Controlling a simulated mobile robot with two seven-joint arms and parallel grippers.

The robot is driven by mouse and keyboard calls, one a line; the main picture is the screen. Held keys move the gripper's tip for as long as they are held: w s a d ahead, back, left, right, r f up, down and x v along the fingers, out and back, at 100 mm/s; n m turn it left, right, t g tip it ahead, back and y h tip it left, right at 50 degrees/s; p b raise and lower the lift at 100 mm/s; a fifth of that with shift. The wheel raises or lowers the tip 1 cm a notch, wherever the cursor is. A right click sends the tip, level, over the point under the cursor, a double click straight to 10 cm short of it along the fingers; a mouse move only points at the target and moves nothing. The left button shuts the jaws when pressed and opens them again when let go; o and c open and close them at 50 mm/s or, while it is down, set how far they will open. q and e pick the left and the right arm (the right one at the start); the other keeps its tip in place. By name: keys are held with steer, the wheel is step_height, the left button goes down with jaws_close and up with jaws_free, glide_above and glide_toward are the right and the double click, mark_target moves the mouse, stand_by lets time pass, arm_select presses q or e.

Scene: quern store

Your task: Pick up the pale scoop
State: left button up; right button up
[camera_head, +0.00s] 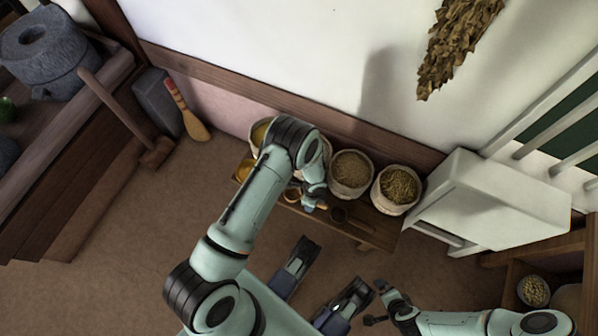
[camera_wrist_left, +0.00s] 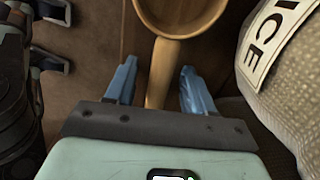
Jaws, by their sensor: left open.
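The pale scoop (camera_wrist_left: 180,22) is a light wooden bowl with a straight handle, at the top middle of the left wrist view. Its handle lies between the two blue fingers of my open left gripper (camera_wrist_left: 155,88), with a gap visible on each side. In the head view the left gripper (camera_head: 312,203) is over the low wooden bench (camera_head: 385,236), and the scoop (camera_head: 291,195) is partly hidden by my arm. My right gripper (camera_head: 374,303) is open and empty, low in the head view, away from the bench.
Several filled sacks stand along the bench's wall side, including a grain sack (camera_head: 350,174) and a herb sack (camera_head: 398,187). A labelled sack (camera_wrist_left: 285,75) is close right of the left gripper. A dark scoop (camera_head: 342,215) lies nearby.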

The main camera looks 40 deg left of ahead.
arm_select(q)
jaws_close()
steer(key=shift+r, duration=0.15)
